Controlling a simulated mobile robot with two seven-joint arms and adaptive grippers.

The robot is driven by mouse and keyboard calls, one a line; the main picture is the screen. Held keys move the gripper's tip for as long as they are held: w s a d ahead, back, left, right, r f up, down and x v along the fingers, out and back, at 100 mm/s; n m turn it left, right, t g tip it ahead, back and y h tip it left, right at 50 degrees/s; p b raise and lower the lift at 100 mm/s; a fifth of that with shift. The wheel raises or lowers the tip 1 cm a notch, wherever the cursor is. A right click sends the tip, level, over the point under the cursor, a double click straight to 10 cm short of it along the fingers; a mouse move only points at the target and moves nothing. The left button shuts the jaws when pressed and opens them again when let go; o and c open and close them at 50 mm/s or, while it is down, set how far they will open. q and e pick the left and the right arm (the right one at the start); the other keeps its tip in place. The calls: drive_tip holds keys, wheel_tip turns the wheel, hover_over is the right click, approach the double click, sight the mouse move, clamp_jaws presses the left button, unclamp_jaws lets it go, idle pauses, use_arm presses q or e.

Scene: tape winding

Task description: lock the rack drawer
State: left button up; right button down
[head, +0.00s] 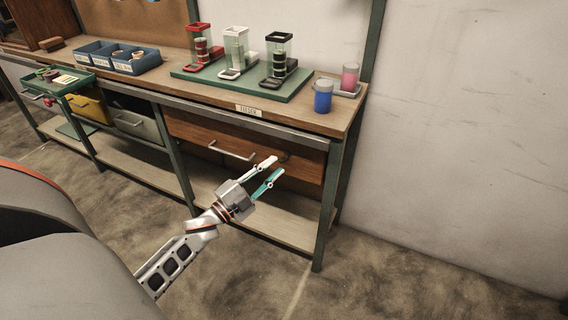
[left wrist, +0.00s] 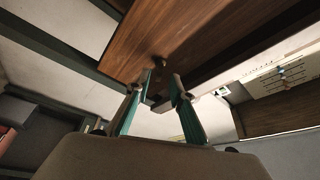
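The rack drawer (head: 212,139) is a brown wooden front with a metal bar handle (head: 232,152), under the right part of the bench. It looks pushed in, though its exact fit is hard to tell. A small dark lock piece (head: 285,157) sits on its front, right of the handle; it also shows in the left wrist view (left wrist: 158,62). My left gripper (head: 276,168) is in front of the drawer, its two fingers parted and empty. In the left wrist view, the fingertips (left wrist: 162,77) are either side of the lock piece; contact cannot be told. My right gripper is out of view.
The wooden bench (head: 345,100) carries a green board (head: 205,78) with clear dispensers, a blue cup (head: 323,95), a pink cup (head: 349,77) and blue bins (head: 137,67). A green bench leg (head: 326,215) stands right of the drawer. Floor in front is clear.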

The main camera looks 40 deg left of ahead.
sight(280, 162)
use_arm(q)
drive_tip(key=shift+x, duration=1.7)
clamp_jaws()
